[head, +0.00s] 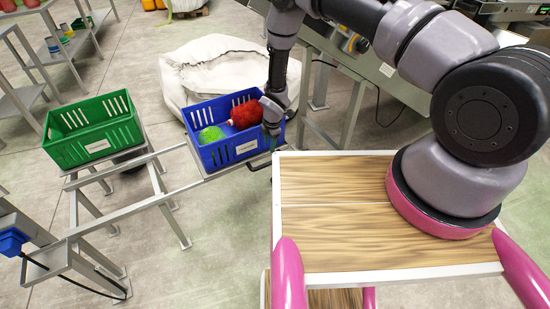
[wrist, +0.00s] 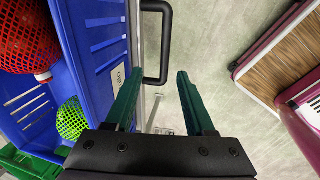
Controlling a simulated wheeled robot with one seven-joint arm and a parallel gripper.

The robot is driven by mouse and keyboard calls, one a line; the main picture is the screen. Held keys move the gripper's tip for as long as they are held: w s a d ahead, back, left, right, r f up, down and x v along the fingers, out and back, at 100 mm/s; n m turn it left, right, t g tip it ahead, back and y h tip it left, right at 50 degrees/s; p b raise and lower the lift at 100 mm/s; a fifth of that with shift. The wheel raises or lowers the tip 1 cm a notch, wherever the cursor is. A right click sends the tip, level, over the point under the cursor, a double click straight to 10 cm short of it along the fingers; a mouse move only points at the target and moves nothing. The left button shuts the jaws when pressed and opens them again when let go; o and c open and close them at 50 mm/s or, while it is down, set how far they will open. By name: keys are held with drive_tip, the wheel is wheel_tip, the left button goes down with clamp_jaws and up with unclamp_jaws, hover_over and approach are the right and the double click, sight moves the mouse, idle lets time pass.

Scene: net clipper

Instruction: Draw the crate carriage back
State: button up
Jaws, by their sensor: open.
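The crate carriage (head: 208,175) sits at the right end of grey rails and carries a blue crate (head: 227,154). The crate holds red and green netted bundles. In the wrist view, a black U-shaped handle (wrist: 167,45) stands out from the carriage side beside the blue crate (wrist: 92,40). My gripper (head: 272,138) is at the crate's right side in the head view, partly hiding that corner. In the wrist view, my gripper (wrist: 160,76) is open, its dark green fingers either side of the handle's lower end. I cannot tell whether they touch it or how far below them it lies.
A green crate (head: 93,130) stands on a grey stand at the left. Grey rails (head: 150,198) run left from the carriage. A white bulk bag (head: 225,65) lies behind the blue crate. My wood-topped base is at the right, with bare floor between.

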sight(268, 163)
drive_tip(key=f, duration=0.8)
drive_tip(key=w+f, duration=0.1)
drive_tip(key=f, duration=0.3)
drive_tip(key=shift+w+a+f, duration=0.1)
drive_tip(key=shift+a+f, duration=0.05)
drive_tip(key=shift+a, duration=0.2)
clamp_jaws()
idle(0.9)
